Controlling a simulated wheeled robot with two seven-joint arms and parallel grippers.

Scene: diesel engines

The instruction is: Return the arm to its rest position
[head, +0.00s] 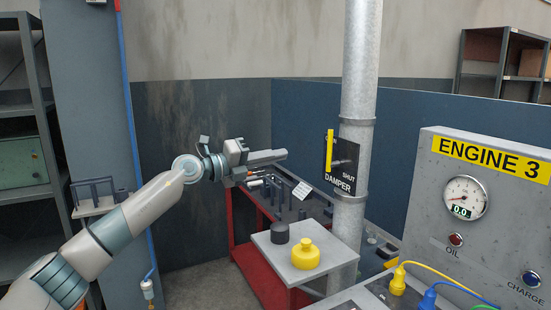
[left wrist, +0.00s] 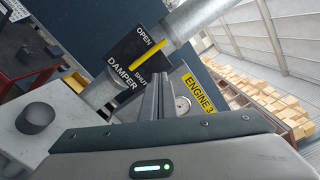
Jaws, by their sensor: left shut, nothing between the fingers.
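My left arm comes in from the left in the head view, with its left gripper (head: 284,154) stretched toward the pipe. The gripper is shut and empty, its fingertips a little left of the damper plate (head: 342,178). In the left wrist view the shut fingers (left wrist: 158,82) point at the area by the same plate (left wrist: 134,60). The yellow damper handle (head: 329,151) stands upright in the head view, along the plate's left edge. I cannot tell from these views whether the fingers touch anything. My right gripper is not in view.
A vertical metal pipe (head: 357,90) carries the plate. A small grey table (head: 275,243) holds a yellow knob-shaped piece (head: 306,254) and a dark cylinder (head: 280,232). A red-framed bench (head: 235,225) stands behind. The Engine 3 panel (head: 430,215) fills the right. A blue-edged column (head: 95,130) stands left.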

